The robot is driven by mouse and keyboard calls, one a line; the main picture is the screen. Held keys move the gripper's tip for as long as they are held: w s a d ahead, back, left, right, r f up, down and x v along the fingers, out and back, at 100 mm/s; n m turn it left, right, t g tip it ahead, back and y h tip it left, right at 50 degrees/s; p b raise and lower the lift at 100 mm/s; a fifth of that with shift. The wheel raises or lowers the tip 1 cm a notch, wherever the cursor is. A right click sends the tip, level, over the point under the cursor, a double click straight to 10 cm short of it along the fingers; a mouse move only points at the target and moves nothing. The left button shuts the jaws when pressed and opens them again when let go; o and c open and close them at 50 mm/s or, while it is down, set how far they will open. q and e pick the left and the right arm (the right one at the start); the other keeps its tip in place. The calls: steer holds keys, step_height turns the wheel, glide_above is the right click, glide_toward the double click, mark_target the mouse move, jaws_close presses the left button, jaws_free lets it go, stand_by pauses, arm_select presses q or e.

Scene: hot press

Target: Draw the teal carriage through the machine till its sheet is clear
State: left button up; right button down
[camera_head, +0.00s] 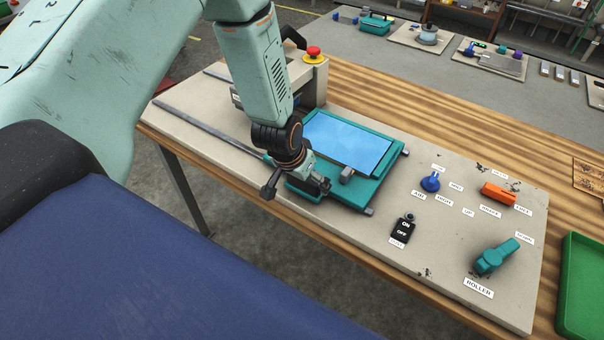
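The teal carriage (385,184) lies on the beige machine board, in front of the machine (305,80). A light blue sheet (345,140) lies flat on it. The sheet's near and right edges show; its far left part is close to the machine and partly behind my arm. My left gripper (318,186) is low at the carriage's near left side and hides that corner. Whether its fingers are closed on the carriage cannot be told. A small grey block (346,176) shows beside the gripper at the sheet's near edge. My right gripper is out of view.
Right of the carriage are a blue knob (431,182), an orange switch (498,194), a black ON/OFF switch (403,230) and a teal roller lever (496,257). A red stop button (313,52) tops the machine. A green tray (574,298) is at far right.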

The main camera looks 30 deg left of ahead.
arm_select(q)
steer(key=v, duration=1.2)
steer(key=shift+s+d, duration=0.15)
steer(key=shift+f, duration=0.1)
stand_by(0.3)
steer(key=x, duration=1.2)
steer(key=shift+w, duration=0.25)
